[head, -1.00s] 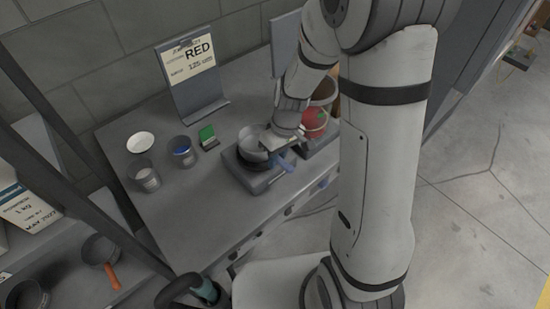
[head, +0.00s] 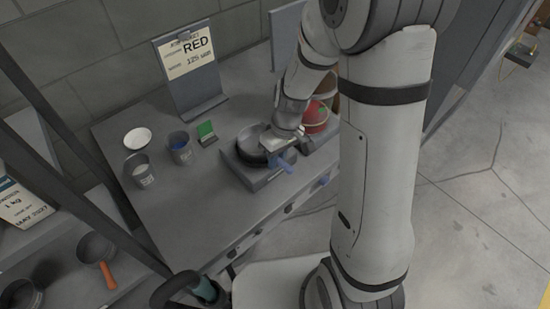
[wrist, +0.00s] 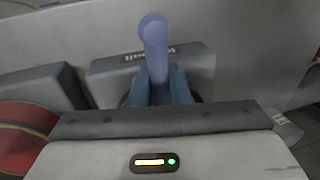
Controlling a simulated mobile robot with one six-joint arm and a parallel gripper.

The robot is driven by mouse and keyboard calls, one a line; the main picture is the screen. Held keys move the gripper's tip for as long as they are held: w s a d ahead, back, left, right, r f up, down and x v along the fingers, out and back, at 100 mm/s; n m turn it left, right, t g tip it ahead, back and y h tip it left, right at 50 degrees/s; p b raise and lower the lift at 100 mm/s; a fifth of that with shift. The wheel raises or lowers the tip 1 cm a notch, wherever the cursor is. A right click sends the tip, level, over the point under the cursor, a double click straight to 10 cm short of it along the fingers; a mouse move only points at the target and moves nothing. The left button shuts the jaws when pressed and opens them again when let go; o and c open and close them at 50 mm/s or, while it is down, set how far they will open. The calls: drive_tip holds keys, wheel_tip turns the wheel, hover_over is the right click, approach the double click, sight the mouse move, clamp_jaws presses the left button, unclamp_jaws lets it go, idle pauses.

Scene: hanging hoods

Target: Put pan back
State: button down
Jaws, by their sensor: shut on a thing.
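A dark round pan (head: 255,141) with a blue handle is over a grey hotplate-like unit (head: 243,168) on the workbench. I cannot tell whether it touches the unit or is just above it. My gripper (head: 276,150) is at the pan's right side, shut on the handle. In the wrist view the blue handle (wrist: 154,42) sticks out between the blue fingers of my gripper (wrist: 157,85). The pan body is hidden behind my gripper there. The unit's front (wrist: 112,68) shows beyond it.
A red pot (head: 315,115) is close on the right. An orange-handled pan (head: 96,248) is on a lower-left shelf.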

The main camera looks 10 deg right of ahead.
drive_tip(key=c, duration=1.3)
unclamp_jaws()
drive_tip(key=shift+w+d+r, duration=0.1)
drive_tip(key=shift+d+r, duration=0.1)
drive_tip(key=shift+r, duration=1.05)
drive_tip(key=shift+w+d+r, duration=0.15)
drive_tip(key=shift+d+r, duration=0.1)
drive_tip(key=shift+r, duration=1.05)
drive_tip(key=shift+w+d+r, duration=0.1)
drive_tip(key=shift+d+r, duration=0.1)
drive_tip(key=shift+r, duration=1.05)
drive_tip(key=s+d+r+m+t, duration=0.1)
drive_tip(key=s+d+r+m, duration=0.1)
drive_tip(key=s+r, duration=0.1)
drive_tip(key=s+d+r+m+t+h, duration=0.1)
drive_tip(key=s+d+r+m, duration=0.1)
drive_tip(key=s+r, duration=0.2)
drive_tip(key=s+d+r+m+t+h, duration=0.1)
drive_tip(key=s+d+r+m+t, duration=0.1)
drive_tip(key=s+d+r, duration=0.1)
drive_tip(key=shift+s+d+r+m, duration=0.15)
drive_tip(key=shift+s+r, duration=0.1)
drive_tip(key=shift+s, duration=0.45)
drive_tip(key=shift+s+a+r+m, duration=0.15)
drive_tip(key=shift+s+r, duration=0.1)
drive_tip(key=shift+s, duration=0.4)
